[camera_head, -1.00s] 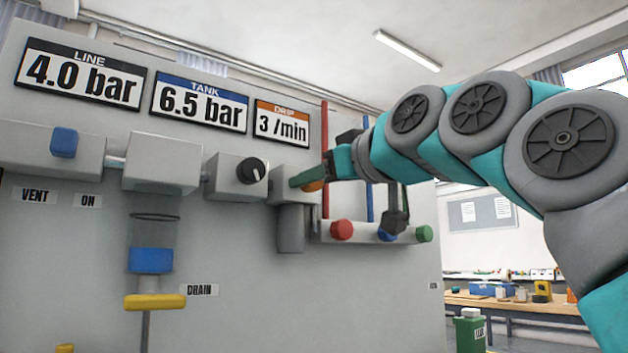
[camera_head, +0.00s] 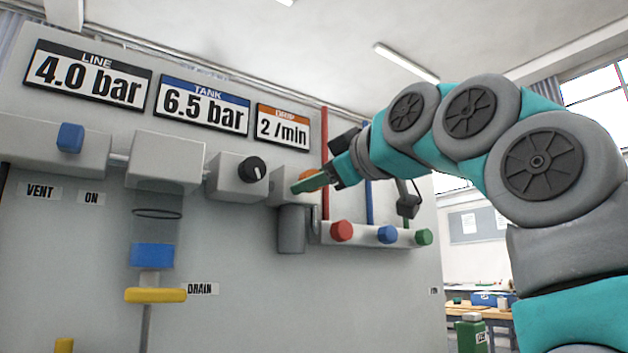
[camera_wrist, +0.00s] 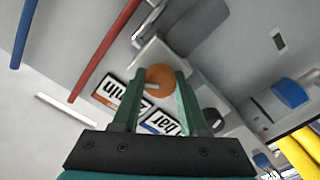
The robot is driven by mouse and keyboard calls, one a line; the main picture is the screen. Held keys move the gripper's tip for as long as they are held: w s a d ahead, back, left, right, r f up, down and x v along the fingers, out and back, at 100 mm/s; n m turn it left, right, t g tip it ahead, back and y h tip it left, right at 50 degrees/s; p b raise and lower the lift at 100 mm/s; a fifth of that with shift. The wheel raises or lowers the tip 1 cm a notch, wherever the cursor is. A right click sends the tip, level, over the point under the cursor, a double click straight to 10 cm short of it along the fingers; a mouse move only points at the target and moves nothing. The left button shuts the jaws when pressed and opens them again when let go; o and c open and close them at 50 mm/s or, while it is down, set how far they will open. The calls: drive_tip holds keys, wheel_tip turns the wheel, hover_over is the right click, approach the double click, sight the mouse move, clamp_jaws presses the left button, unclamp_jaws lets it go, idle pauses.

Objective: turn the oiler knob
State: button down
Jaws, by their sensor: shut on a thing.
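The orange oiler knob (camera_wrist: 160,77) sits between the two green fingers of my gripper (camera_wrist: 158,88) in the wrist view. The fingers are shut on it. In the head view my gripper (camera_head: 312,183) reaches in from the right, and only a bit of the orange knob (camera_head: 308,174) shows behind the fingers. The knob is on the oiler block (camera_head: 283,187), with a grey bowl (camera_head: 291,229) hanging below. The DRIP display (camera_head: 283,128) above reads 2 /min.
The TANK display (camera_head: 203,106) reads 6.5 bar and the LINE display (camera_head: 88,73) reads 4.0 bar. A black knob (camera_head: 252,169) is left of the oiler. A manifold with red (camera_head: 341,231), blue (camera_head: 387,235) and green (camera_head: 424,237) knobs is below right.

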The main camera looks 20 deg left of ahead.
drive_tip(key=shift+c, duration=2.2)
unclamp_jaws()
drive_tip(key=b+v, duration=0.1)
drive_tip(key=v, duration=0.6)
drive_tip(key=shift+s+d+b, duration=0.25)
drive_tip(key=shift+s+b, duration=0.05)
drive_tip(key=shift+b, duration=0.1)
